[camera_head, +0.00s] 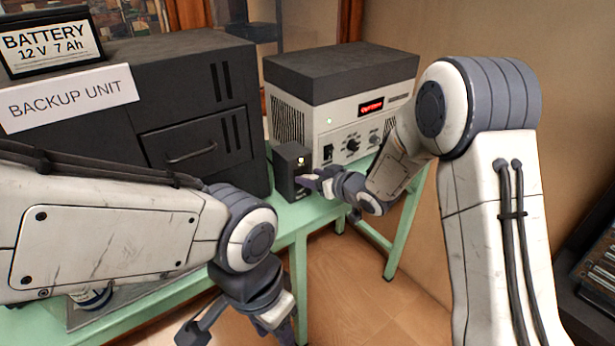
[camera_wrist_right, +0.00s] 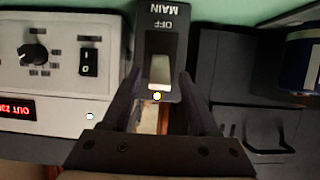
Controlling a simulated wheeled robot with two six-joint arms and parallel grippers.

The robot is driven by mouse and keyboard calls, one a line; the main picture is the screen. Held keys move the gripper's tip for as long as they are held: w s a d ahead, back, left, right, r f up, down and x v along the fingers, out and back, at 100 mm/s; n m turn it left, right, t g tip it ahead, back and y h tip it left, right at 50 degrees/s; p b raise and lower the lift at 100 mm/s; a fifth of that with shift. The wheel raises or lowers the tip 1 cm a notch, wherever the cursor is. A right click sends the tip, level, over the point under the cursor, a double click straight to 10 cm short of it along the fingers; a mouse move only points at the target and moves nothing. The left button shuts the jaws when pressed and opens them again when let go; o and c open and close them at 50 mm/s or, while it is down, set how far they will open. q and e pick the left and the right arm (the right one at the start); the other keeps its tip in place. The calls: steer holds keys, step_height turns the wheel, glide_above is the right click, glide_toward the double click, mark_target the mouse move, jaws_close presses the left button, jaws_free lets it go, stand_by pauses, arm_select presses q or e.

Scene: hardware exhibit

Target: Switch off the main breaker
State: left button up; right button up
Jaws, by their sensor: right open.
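The main breaker (camera_head: 292,168) is a small dark box on the green table, between the backup unit and the beige power supply.
The dark backup unit (camera_head: 190,92) stands left of the breaker with a battery (camera_head: 50,45) on top. The beige power supply (camera_head: 345,118) with a red display stands right. The green table (camera_head: 310,212) ends just in front of the breaker; open floor (camera_head: 340,285) lies below.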

jaws_close()
steer(key=shift+a, duration=0.1)
stand_by(1.3)
